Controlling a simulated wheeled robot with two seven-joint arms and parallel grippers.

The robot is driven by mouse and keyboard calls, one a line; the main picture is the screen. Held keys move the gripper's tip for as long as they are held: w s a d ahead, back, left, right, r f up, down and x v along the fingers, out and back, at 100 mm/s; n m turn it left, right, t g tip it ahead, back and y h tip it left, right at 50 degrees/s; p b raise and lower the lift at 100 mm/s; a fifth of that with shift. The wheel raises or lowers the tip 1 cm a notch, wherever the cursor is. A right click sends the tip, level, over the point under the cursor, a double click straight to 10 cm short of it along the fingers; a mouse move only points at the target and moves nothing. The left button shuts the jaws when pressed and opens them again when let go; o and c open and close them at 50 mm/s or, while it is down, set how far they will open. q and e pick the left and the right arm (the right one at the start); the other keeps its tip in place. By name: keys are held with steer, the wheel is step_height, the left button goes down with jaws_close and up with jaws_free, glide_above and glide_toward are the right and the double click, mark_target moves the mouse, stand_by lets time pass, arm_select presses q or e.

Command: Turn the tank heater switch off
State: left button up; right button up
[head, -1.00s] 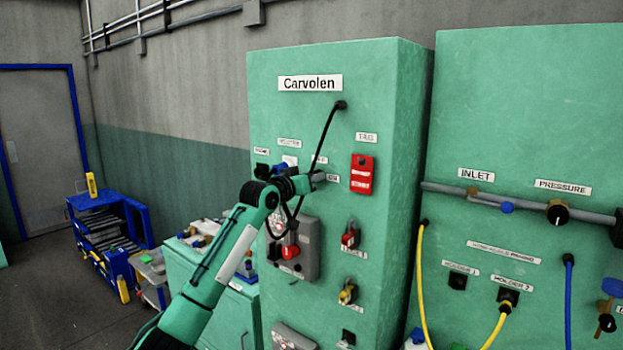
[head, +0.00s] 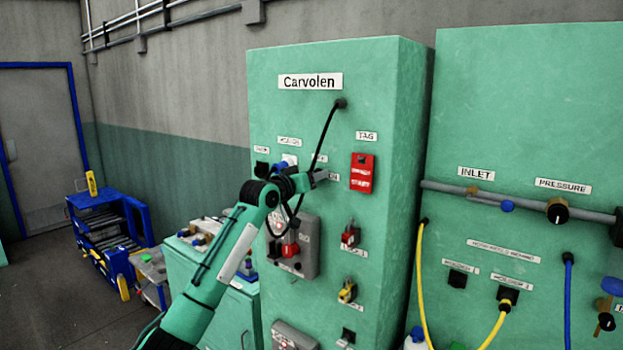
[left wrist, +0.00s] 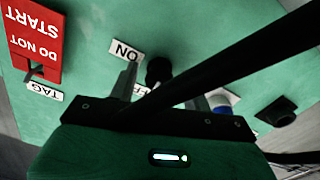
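The tall green Carvolen cabinet (head: 285,118) stands in the middle of the head view. My left gripper (head: 325,176) is close to its front face, beside the ON label. In the left wrist view, which is upside down, my left gripper (left wrist: 165,88) has its two fingers apart. A round black switch knob (left wrist: 158,69) shows between and beyond the fingertips, next to the ON label (left wrist: 127,50). I cannot tell whether the fingers touch it. A second label behind the fingers is mostly hidden, and the knob's setting is unclear. My right gripper is not in view.
A black cable (head: 327,135) hangs from the cabinet and crosses close in front of my left gripper (left wrist: 225,65). A red DO NOT START tag (head: 361,174) hangs to the right. A grey box with a red lock (head: 308,250) sits below.

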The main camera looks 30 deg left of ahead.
arm_select(q)
steer(key=s+a+b, duration=0.1)
steer(key=s+b, duration=0.5)
steer(key=s, duration=0.7)
steer(key=shift+s, duration=0.4)
